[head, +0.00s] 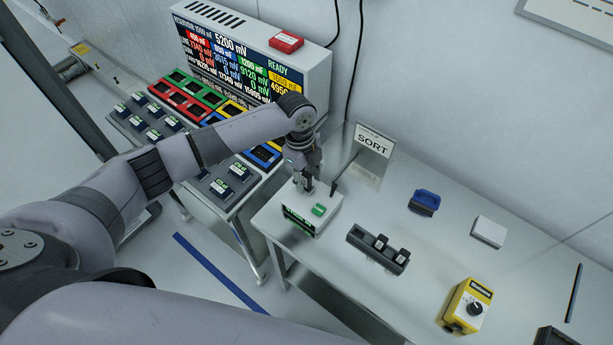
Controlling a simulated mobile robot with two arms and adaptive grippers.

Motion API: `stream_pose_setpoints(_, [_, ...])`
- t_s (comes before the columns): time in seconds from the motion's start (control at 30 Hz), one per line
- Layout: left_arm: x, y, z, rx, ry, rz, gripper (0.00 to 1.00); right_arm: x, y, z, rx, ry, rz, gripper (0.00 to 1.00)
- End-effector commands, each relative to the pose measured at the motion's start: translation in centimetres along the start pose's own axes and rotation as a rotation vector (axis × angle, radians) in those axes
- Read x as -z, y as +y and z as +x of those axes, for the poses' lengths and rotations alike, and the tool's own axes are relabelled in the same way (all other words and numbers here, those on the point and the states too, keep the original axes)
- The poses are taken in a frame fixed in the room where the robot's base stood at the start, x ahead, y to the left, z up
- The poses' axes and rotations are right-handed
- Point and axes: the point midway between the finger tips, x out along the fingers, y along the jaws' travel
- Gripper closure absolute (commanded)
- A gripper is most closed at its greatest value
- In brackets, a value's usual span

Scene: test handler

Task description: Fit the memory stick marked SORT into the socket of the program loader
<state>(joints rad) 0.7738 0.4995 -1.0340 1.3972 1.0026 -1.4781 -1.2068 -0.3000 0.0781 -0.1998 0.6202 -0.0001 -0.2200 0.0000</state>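The program loader (327,219) is a small white box with a green button on top and a dark display on its front, at the left end of the bench. My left gripper (307,187) points down at the back left of its top. Its fingers are small and dark here, so I cannot tell whether they are open, shut or holding a stick. The socket is hidden or too small to make out. A dark rack (360,238) beside the loader holds two sticks with white labels, too small to read. A white SORT sign (372,146) stands behind the loader. My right gripper is out of view.
A blue item (424,202), a white block (489,232) and a yellow control box (467,306) with a black knob stand on the bench (425,270). Left is the test handler with its display (237,62) and coloured trays. Bench between rack and yellow box is clear.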

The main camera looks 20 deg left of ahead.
Motion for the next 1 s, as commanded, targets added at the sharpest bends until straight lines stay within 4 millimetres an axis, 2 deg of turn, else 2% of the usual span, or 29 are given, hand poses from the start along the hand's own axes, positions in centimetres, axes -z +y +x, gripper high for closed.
stream_pose_setpoints(0.17, [0.0, 0.0, -0.4, 0.001, 0.000, 0.000, 0.62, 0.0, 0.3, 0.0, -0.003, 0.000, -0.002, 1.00])
stream_pose_setpoints(0.27, [-0.1, -0.1, -1.5, 0.003, -0.001, 0.000, 0.62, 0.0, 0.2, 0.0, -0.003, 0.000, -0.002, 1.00])
stream_pose_setpoints(0.7, [0.0, -0.1, -10.2, 0.003, -0.001, 0.001, 0.62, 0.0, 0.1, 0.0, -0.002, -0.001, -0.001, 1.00])
stream_pose_setpoints(0.8, [-0.1, -0.1, -11.3, 0.002, 0.000, 0.000, 0.62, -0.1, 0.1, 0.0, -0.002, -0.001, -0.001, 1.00])
stream_pose_setpoints(1.0, [0.0, 0.0, -12.0, -0.001, 0.000, 0.000, 0.62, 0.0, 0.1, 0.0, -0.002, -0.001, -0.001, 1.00])
